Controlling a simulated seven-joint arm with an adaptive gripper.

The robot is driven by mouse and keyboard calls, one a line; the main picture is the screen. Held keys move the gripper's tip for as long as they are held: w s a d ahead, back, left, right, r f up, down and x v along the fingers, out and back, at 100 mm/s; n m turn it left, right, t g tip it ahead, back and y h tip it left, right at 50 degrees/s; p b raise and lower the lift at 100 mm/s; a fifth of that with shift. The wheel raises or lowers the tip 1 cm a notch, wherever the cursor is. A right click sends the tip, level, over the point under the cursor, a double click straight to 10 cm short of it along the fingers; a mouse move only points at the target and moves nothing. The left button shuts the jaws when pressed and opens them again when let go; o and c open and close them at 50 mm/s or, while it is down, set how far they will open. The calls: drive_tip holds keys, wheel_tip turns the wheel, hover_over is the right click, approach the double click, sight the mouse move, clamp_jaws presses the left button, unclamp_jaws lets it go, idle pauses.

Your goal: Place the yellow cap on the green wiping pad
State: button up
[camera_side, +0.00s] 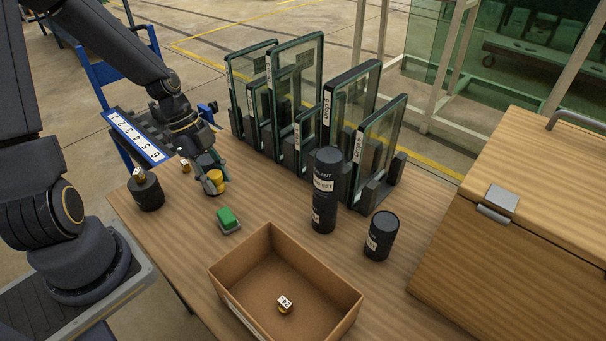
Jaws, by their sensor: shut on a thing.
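The yellow cap (216,176) is held between the fingers of my gripper (214,184), low over the left part of the wooden table. My gripper points down and is shut on the cap; its fingers hide part of it. I cannot tell whether the cap touches the table. The green wiping pad (228,216) sits on a small grey base in front of my gripper and slightly to its right. The cap and the pad are apart, and the pad's top is bare.
An open cardboard box (338,285) holds a small labelled piece (285,304). A black holder (147,194) stands at left. A tall black bottle (325,190) and a short black canister (381,236) stand right. Framed glass panes (375,150) line the back. A wooden case (520,220) is far right.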

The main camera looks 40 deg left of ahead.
wheel_tip(320, 180, down, 9)
idle(0.5)
drive_tip(key=o, duration=1.2)
drive_tip(key=shift+f, duration=0.15)
drive_tip(key=shift+c, duration=0.2)
drive_tip(key=w+v, duration=0.1)
drive_tip(key=v, duration=1)
wheel_tip(320, 180, up, 11)
drive_tip(key=n+y, duration=0.4)
drive_tip(key=n, duration=0.3)
hover_over(230, 217)
drive_tip(key=s+a, duration=0.2)
drive_tip(key=s, duration=0.1)
drive_tip(key=s+d+r+n+t, duration=0.4)
drive_tip(key=s+d+r+n, duration=0.1)
drive_tip(key=r+n, duration=0.3)
drive_tip(key=shift+r+n+t, duration=0.2)
drive_tip(key=shift+n+t, duration=0.2)
